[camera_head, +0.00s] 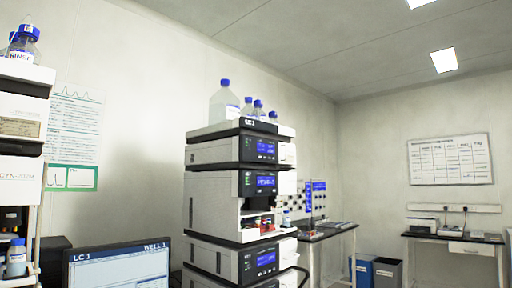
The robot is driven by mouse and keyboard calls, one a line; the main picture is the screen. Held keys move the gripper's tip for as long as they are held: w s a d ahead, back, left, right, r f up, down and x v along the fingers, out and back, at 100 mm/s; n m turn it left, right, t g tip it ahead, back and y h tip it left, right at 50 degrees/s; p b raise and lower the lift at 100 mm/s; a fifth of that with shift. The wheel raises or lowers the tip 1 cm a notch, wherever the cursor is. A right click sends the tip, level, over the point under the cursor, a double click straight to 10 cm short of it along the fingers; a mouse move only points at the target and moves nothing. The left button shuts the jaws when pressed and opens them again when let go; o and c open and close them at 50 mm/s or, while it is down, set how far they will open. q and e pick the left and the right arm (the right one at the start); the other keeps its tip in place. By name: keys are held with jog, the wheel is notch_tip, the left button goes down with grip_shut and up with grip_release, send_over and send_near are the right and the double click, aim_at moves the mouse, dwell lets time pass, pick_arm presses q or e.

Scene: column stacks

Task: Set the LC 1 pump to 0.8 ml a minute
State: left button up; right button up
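The LC 1 stack (212,200) stands near the middle of the head view, a tower of white and dark modules with blue displays on the front. A label reading LC 1 is on its top tray (240,126). Which module is the pump I cannot tell, and the display text is too small to read. A monitor (118,268) at the lower left shows LC 1 and WELL 1 in its header; its lower part is cut off by the frame. Neither of my grippers is in view.
Bottles with blue caps (224,104) stand on top of the stack. Another instrument stack (22,130) is at the left edge. Behind are a side bench (328,230), a back-wall table (455,238) and bins (387,272). Open room lies between the stack and back wall.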

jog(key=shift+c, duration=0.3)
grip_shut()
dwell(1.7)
